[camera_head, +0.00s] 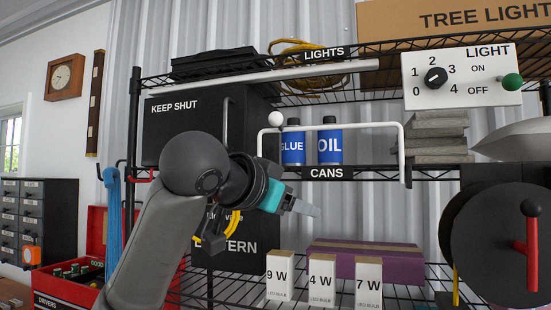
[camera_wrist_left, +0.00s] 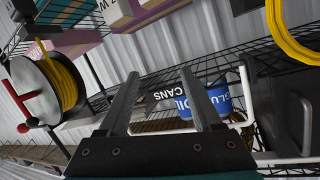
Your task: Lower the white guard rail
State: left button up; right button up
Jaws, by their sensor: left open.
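The white guard rail (camera_head: 370,125) is raised and runs across the front of the shelf marked CANS, with bent ends going down at each side. A white knob (camera_head: 275,118) shows near its left end. Behind the rail stand a blue GLUE can (camera_head: 293,147) and a blue OIL can (camera_head: 330,150). My left gripper (camera_head: 314,210) is open and empty, below the CANS shelf and apart from the rail. In the left wrist view, the space between its fingers (camera_wrist_left: 160,76) is empty, and a white bar (camera_wrist_left: 246,95), seemingly the rail, shows to the right. My right gripper is out of view.
LED bulb boxes (camera_head: 318,280) stand on the shelf below, in front of a purple box (camera_head: 375,263). A white LIGHT panel (camera_head: 462,78) is at upper right. A reel with a red handle (camera_head: 531,250) is at right. A black KEEP SHUT cabinet (camera_head: 180,130) is behind my left arm.

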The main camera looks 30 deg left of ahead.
aim_at(272, 117)
pick_arm(q)
jog(key=s+a+r+n+t, duration=0.1)
jog(key=s+a+r+t, duration=0.15)
jog(key=s+r, duration=0.4)
jog(key=s+a+r+n+t, duration=0.1)
jog(key=s+a+r, duration=0.25)
jog(key=r, duration=0.55)
jog(key=shift+g+y, duration=0.25)
jog(key=shift+y, duration=0.15)
jog(key=w+p, duration=0.4)
jog(key=w, duration=1)
jog(key=shift+w+p, duration=0.15)
jog(key=shift+p, duration=0.2)
grip_shut()
